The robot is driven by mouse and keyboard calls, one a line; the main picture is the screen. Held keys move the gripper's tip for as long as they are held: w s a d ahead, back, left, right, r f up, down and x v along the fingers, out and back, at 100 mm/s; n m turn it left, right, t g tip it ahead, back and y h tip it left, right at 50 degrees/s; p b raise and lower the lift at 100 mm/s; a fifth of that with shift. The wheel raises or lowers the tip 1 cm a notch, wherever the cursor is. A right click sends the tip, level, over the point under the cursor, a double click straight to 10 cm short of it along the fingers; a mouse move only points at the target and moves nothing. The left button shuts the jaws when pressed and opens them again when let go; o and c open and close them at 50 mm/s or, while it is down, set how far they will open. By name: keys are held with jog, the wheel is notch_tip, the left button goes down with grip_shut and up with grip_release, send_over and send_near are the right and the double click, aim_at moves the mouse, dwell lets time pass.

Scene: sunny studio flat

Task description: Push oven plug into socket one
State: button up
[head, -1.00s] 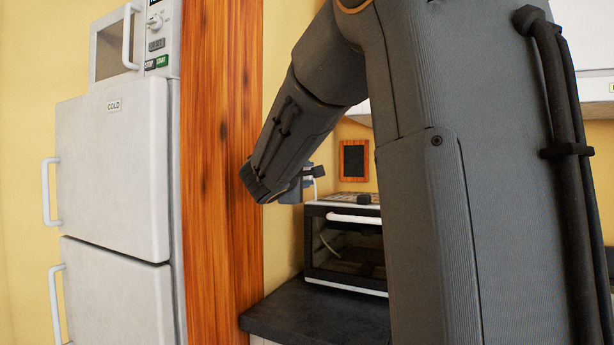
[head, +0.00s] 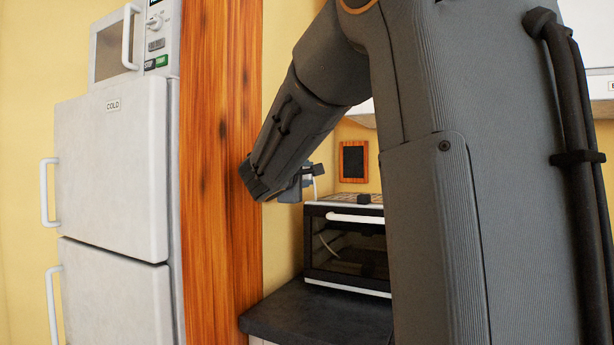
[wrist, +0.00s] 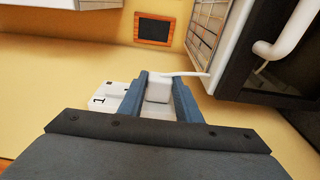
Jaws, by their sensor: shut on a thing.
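My gripper (wrist: 158,95) is shut on the white oven plug (wrist: 158,90), with one blue-grey finger on either side. A thin white cord (wrist: 190,73) runs from the plug to the right, towards the oven (wrist: 275,55). A white socket strip (wrist: 103,97) marked "1" lies behind and left of the fingers, partly hidden by them. I cannot tell whether the plug touches the socket or sits in it. In the head view my gripper (head: 312,174) shows small beside the wooden post, partly behind my arm, and the oven (head: 345,245) stands on the dark counter.
The wooden post (head: 220,150) stands close left of my gripper. The fridge (head: 112,170) and microwave (head: 125,45) are further left. A small framed board (head: 354,161) hangs on the yellow wall. The dark counter (head: 320,315) is clear in front of the oven.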

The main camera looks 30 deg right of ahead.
jog(key=shift+w+a+r, duration=0.1)
jog(key=shift+w+a, duration=0.05)
jog(key=shift+a, duration=0.05)
jog(key=o, duration=1.1)
jog(key=shift+a, duration=0.15)
jog(key=shift+d, duration=0.2)
jog(key=o, duration=0.5)
jog(key=b+v, duration=0.2)
jog(key=v, duration=0.5)
dwell(0.3)
